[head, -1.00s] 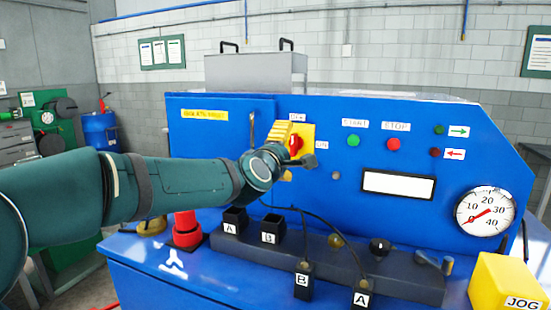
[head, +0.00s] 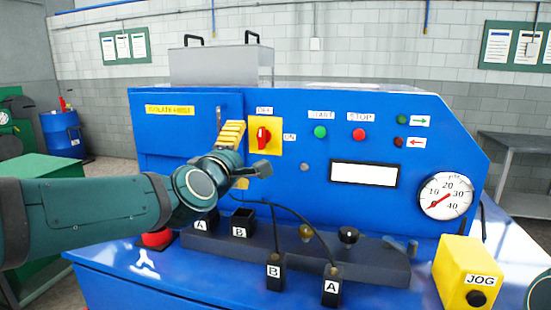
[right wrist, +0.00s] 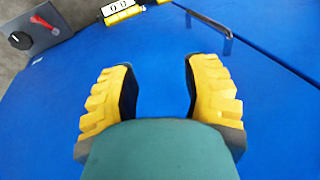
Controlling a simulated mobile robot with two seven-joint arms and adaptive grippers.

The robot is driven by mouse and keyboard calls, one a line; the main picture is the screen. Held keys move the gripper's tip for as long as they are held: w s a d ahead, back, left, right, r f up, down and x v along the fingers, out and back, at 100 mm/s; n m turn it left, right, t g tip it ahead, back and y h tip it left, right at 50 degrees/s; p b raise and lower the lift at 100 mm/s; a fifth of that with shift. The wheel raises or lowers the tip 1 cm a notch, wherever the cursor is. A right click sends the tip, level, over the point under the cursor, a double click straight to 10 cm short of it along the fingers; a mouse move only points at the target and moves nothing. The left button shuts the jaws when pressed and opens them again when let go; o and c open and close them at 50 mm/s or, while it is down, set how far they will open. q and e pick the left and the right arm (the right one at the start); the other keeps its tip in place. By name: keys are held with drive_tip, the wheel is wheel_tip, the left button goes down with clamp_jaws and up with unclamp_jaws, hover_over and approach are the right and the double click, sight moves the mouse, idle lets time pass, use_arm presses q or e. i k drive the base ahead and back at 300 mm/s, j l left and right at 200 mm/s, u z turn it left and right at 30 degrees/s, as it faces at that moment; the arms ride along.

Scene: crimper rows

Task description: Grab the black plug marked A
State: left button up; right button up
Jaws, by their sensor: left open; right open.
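The black plug marked A (head: 331,287) hangs on a black cable at the front of the dark rail (head: 375,262). The black plug marked B (head: 275,272) hangs to its left. Black sockets marked A (head: 202,224) and B (head: 241,222) stand at the rail's left end. My left gripper (head: 240,157) is open, with yellow fingers, in front of the blue panel beside the red switch. It is above and left of plug A, well apart from it. My right gripper (right wrist: 160,78) is open and empty over a blue surface; no plug shows in its wrist view.
The blue panel carries a red switch (head: 263,136), a green button (head: 320,132), a red button (head: 359,134) and a gauge (head: 446,196). A yellow JOG box (head: 467,270) stands right of the plugs. A metal handle (right wrist: 210,25) shows in the right wrist view.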

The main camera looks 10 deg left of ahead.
sight(333, 277)
drive_tip(key=k, duration=1)
